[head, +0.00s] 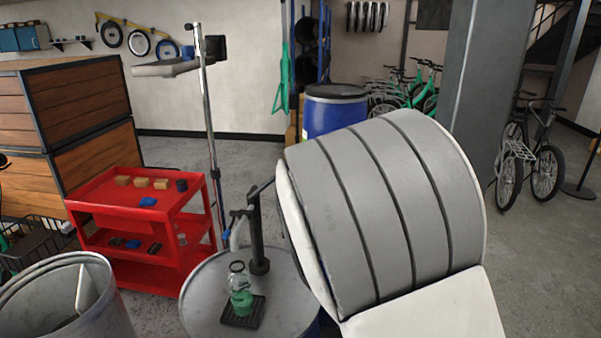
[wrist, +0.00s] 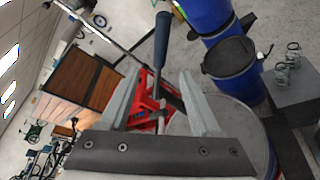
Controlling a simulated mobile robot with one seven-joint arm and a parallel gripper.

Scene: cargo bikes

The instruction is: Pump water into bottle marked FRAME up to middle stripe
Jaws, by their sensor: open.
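A clear bottle (head: 240,281) stands upright on a black grate (head: 230,319) on the drum top, beside the dark hand pump (head: 257,237). Green shows in its lower part; I cannot read a mark or make out stripes. The pump's lever angles up to the right, partly hidden behind my arm in the head view. In the wrist view my gripper (wrist: 160,88) is open, a finger on each side. The lever's dark blue grip (wrist: 161,42) shows beyond and between the fingertips. I cannot tell whether they touch it. My gripper is hidden in the head view.
The metal drum top (head: 197,300) bears the pump. A red cart (head: 150,250) with small items stands behind left, and an open grey barrel (head: 60,290) at front left. Blue drums (wrist: 232,65) and a grey block (wrist: 298,92) with clear bottles (wrist: 281,74) show in the wrist view.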

